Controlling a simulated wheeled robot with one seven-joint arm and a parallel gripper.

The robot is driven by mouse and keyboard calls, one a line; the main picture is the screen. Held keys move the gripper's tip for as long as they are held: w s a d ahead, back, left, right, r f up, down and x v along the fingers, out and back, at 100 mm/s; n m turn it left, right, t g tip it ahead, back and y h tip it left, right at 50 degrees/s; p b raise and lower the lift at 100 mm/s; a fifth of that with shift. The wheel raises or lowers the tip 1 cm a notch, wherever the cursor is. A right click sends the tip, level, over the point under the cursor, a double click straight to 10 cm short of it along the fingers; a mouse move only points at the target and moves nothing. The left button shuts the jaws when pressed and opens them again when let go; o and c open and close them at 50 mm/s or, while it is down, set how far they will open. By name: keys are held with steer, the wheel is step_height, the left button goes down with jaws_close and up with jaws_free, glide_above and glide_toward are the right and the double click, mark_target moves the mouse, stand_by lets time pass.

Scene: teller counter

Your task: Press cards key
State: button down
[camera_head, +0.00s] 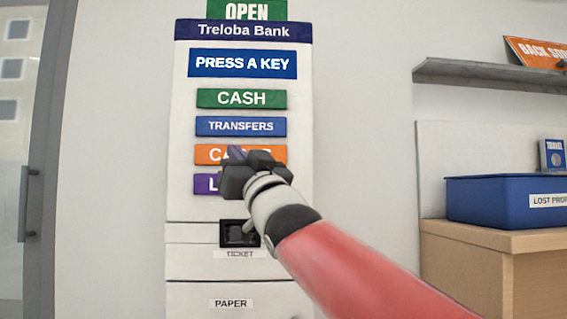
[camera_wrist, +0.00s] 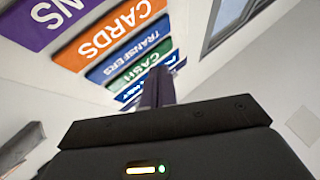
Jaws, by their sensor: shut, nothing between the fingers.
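The orange cards key (camera_head: 203,154) is on the white Treloba Bank ticket machine (camera_head: 190,235), third in the column of keys. Its middle is partly hidden by my gripper (camera_head: 236,153) in the head view. The cards key also shows upside down at the upper left of the wrist view (camera_wrist: 108,35), its label readable. My gripper's fingers are shut and empty, in front of the cards key in the head view. In the wrist view the fingers (camera_wrist: 157,88) overlap the panel near the cash key. I cannot tell whether they touch the panel.
The green cash key (camera_head: 241,99) and blue transfers key (camera_head: 241,126) are above. A purple key (camera_head: 203,184) below is partly covered by my gripper. A ticket slot (camera_head: 238,233) is lower down. A blue lost property bin (camera_head: 495,202) stands on a wooden cabinet at right.

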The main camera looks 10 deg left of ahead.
steer(key=shift+d+r+y, duration=0.15)
steer(key=shift+r+y, duration=0.15)
steer(key=shift+r, duration=0.05)
steer(key=w+a+p, duration=0.2)
steer(key=w+p, duration=0.3)
steer(key=w, duration=0.3)
steer(key=shift+w, duration=0.25)
steer(key=shift+w+p, duration=0.1)
steer(key=shift+p, duration=0.25)
stand_by(1.7)
steer(key=shift+w+a, duration=0.15)
steer(key=shift+w, duration=0.15)
